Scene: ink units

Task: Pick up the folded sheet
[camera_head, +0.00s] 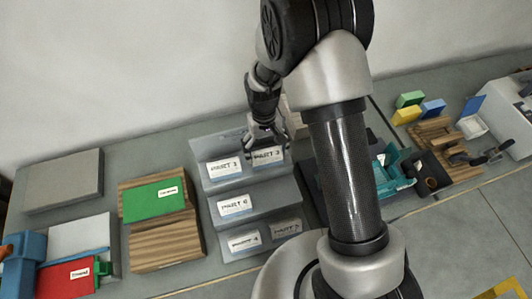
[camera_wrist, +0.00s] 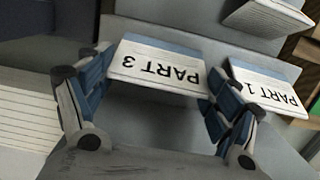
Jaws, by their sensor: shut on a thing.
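A folded white sheet marked PART 3 (camera_wrist: 160,68) lies between the fingers of my gripper (camera_wrist: 158,78) in the wrist view, its print upside down there. My gripper is shut on it, one finger at each side edge. In the head view the sheet (camera_head: 267,157) shows at the top right of a grey stepped rack (camera_head: 272,192), with my gripper (camera_head: 266,139) right above it. A similar sheet marked PART 1 (camera_wrist: 265,88) sits beside it, also seen in the head view (camera_head: 223,168). I cannot tell whether the held sheet is clear of the rack.
More labelled sheets stand on the lower steps (camera_head: 235,205). Left are a wooden board with a green card (camera_head: 152,199), a grey slab (camera_head: 62,181) and a red card (camera_head: 66,278). Right are a teal tool (camera_head: 397,165) and coloured blocks (camera_head: 408,113). My arm hides part of the bench.

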